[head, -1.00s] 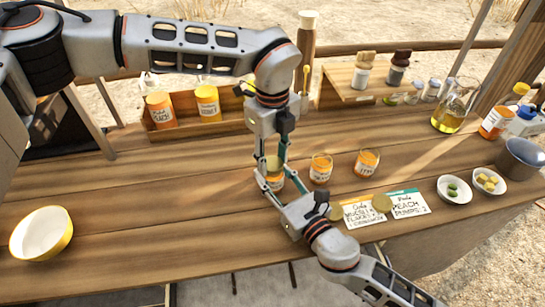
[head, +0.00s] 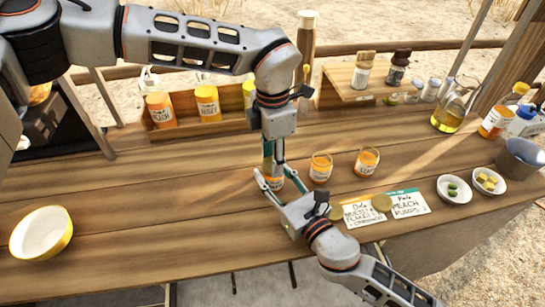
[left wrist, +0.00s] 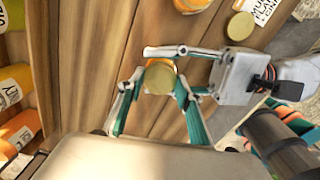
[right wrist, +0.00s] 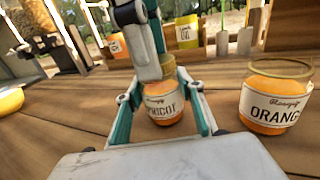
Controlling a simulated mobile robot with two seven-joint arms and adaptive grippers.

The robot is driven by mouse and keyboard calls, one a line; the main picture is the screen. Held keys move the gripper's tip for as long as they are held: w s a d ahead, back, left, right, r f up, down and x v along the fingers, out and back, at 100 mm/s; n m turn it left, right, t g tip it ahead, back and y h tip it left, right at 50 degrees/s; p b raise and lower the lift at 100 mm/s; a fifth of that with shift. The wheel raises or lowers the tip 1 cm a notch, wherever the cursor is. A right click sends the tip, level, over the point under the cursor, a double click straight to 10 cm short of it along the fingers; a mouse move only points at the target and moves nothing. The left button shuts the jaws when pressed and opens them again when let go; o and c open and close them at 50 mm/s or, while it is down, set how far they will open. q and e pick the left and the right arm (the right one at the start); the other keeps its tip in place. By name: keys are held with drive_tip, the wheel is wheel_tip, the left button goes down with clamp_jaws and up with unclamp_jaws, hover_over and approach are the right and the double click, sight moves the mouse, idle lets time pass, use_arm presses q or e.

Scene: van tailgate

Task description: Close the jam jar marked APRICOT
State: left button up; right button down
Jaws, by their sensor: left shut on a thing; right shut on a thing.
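The jam jar marked APRICOT (right wrist: 164,108) stands upright on the counter, its label partly readable in the right wrist view. My right gripper (head: 270,180) is shut around the jar's sides, low down. My left gripper (left wrist: 158,88) comes from above, shut on a round gold lid (left wrist: 160,78) over the jar's mouth. The left fingers hide the jar's top in the right wrist view, so I cannot tell whether the lid is seated. In the head view the jar (head: 276,184) is mostly covered by both grippers.
Two open orange jars stand to the right, one marked ORANGE (right wrist: 272,105) close by, the other (head: 367,161) farther. Two gold lids (head: 335,213) (head: 382,203) lie by cards (head: 408,203). A bowl (head: 42,233) sits at left; the counter between is clear.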

use_arm(q)
drive_tip(key=m, duration=1.4)
drive_tip(key=shift+m, duration=0.3)
drive_tip(key=o, duration=1.3)
wheel_tip(320, 180, up, 12)
use_arm(e)
drive_tip(key=c, duration=1.2)
unclamp_jaws()
drive_tip(key=shift+c, duration=0.2)
